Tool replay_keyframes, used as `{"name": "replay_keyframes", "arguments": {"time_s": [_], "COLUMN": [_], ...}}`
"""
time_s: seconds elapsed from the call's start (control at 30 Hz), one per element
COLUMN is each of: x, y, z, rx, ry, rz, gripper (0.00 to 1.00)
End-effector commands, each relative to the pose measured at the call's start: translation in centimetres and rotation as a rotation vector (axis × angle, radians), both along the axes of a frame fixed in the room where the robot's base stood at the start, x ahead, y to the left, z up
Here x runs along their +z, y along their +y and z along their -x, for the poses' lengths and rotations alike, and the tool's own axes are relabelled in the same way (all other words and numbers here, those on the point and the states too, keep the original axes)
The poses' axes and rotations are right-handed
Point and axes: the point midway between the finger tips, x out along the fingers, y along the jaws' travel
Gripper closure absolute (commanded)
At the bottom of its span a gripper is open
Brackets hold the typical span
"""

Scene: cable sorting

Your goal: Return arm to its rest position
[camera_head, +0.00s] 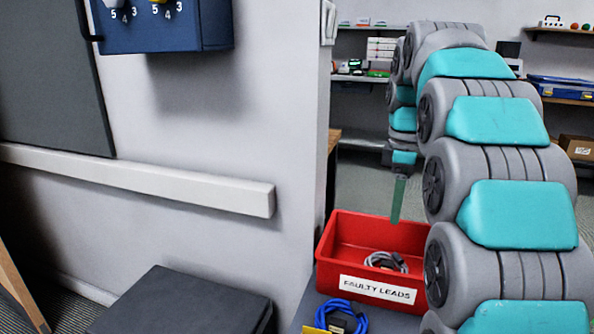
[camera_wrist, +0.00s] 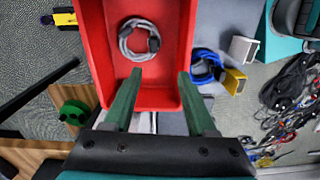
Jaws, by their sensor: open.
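My gripper (camera_head: 397,200) points down above the red bin (camera_head: 340,242), which has a "FAULTY LEADS" label (camera_head: 376,290) on its front. The wrist view shows my gripper (camera_wrist: 160,74) with its two green fingers apart and nothing between them. A coiled grey cable (camera_head: 388,262) lies on the bin's floor. It also shows in the wrist view (camera_wrist: 125,42), beyond the fingertips and apart from them. My arm fills the right of the head view and hides part of the bin.
A coiled blue cable (camera_head: 345,308) lies outside the bin, in front of it; it shows in the wrist view (camera_wrist: 208,62) too. A wall (camera_head: 210,130) with a white rail (camera_head: 150,185) stands left. Tangled cables (camera_wrist: 290,92) lie at the wrist view's right. Shelves stand behind.

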Motion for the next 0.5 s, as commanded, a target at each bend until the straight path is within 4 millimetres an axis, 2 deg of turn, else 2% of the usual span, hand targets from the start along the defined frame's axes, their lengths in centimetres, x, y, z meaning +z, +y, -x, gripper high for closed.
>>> {"name": "replay_keyframes", "arguments": {"time_s": [0.23,0.5], "x": [-2.0,-5.3], "y": [2.6,5.1], "z": [5.0,11.3], "rx": [-0.199,-0.434], "ry": [0.026,0.058], "rz": [0.000,0.010], "gripper": [0.43,0.43]}}
